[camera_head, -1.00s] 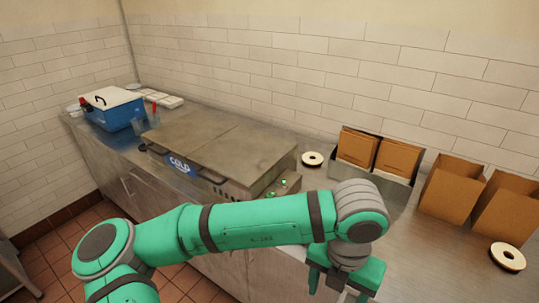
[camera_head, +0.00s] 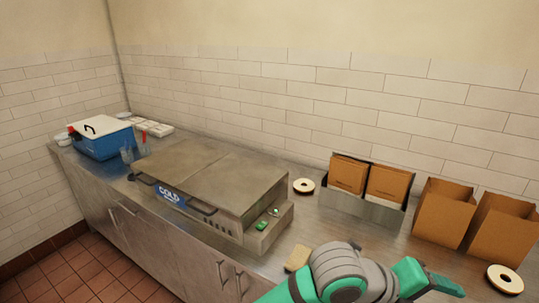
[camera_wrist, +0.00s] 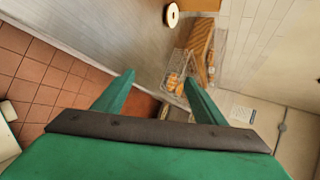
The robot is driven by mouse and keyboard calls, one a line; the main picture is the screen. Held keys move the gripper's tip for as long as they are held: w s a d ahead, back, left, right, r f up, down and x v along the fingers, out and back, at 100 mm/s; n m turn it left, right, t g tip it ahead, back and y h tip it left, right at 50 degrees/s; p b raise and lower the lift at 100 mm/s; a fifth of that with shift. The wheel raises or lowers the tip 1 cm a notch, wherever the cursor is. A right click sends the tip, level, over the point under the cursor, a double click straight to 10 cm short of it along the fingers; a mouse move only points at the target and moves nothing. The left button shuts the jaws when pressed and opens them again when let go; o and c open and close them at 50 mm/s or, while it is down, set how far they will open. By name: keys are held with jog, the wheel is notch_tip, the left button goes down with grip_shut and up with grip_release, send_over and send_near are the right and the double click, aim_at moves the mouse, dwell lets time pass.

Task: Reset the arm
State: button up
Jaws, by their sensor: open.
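My gripper (camera_wrist: 158,80) is open in the wrist view, its two green fingers apart with nothing between them. My green and grey arm enters the head view at the bottom, right of centre. One green part of my gripper (camera_head: 440,286) shows at the lower right, above the front of the steel counter. The rest of it is hidden or cut off. The wrist view looks along the counter, with tiled floor on the left.
The steel counter (camera_head: 345,232) holds a cold unit (camera_head: 205,180), a blue cooler (camera_head: 104,141) and brown paper bags (camera_head: 445,212). A tan block (camera_head: 298,257) lies near my arm.

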jog(key=w+r+n+t+h, duration=0.55)
jog(key=n+t, duration=0.25)
jog(key=n, duration=0.5)
jog(key=w+a+f+n+t+y, duration=0.2)
jog(key=a+f+n+t+y, duration=0.65)
jog(key=a+f+n, duration=0.6)
jog(key=s+a+f+n+y, duration=0.7)
jog(key=s+a+f+n, duration=0.25)
jog(key=s+f, duration=0.4)
jog(key=s+a+f+g, duration=0.1)
jog(key=s+a, duration=0.3)
jog(key=s, duration=0.3)
jog(key=s+a+f+y, duration=0.1)
jog(key=s+a+f, duration=0.1)
jog(key=s+a, duration=0.3)
jog(key=s, duration=0.3)
jog(key=shift+f+m+g+y, duration=0.15)
jog(key=shift+m+g+y, duration=0.15)
jog(key=shift+g, duration=0.05)
